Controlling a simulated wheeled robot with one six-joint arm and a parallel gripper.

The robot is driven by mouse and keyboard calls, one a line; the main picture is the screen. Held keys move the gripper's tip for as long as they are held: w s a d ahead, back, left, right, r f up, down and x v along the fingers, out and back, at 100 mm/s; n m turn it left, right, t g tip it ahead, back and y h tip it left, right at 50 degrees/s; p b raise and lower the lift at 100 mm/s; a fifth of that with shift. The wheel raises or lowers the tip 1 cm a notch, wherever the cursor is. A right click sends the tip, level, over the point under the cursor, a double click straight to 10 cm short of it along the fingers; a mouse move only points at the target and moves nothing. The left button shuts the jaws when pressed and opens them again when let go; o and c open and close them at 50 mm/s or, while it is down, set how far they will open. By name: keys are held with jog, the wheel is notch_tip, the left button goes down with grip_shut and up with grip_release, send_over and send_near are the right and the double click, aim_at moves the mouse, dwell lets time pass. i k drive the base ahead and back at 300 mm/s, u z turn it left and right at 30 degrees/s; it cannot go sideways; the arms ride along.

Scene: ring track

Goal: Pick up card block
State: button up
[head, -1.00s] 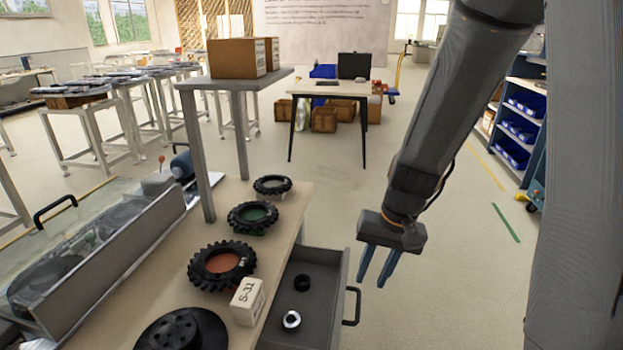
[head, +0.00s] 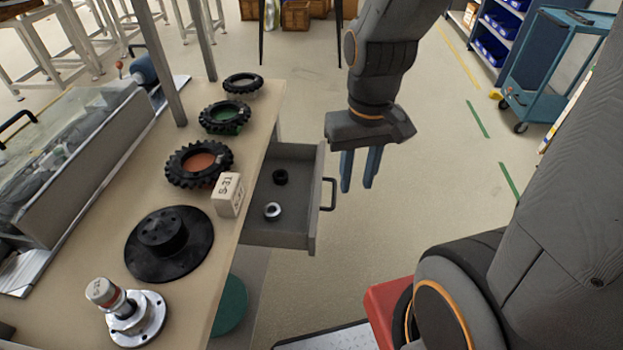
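The card block (head: 229,195) is a small pale block marked "S-31". It stands on the wooden bench near its right edge, beside the tyre with the orange centre and the black disc. My gripper (head: 359,188) hangs to the right of the block, past the open drawer, with its blue-grey fingers pointing down. A narrow gap shows between the fingers, and I see nothing held there. How wide they are spread is hard to judge from this angle.
An open grey drawer (head: 288,226) juts from the bench (head: 84,228), holding a black ring (head: 280,177) and a silver ring (head: 272,211). On the bench are several tyres, a black disc (head: 168,244) and a metal flange part (head: 130,312). A blue cart (head: 550,75) stands back right.

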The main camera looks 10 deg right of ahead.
aim_at(227, 196)
jog(key=u, duration=1)
jog(key=k, duration=0.5)
jog(key=z, duration=0.65)
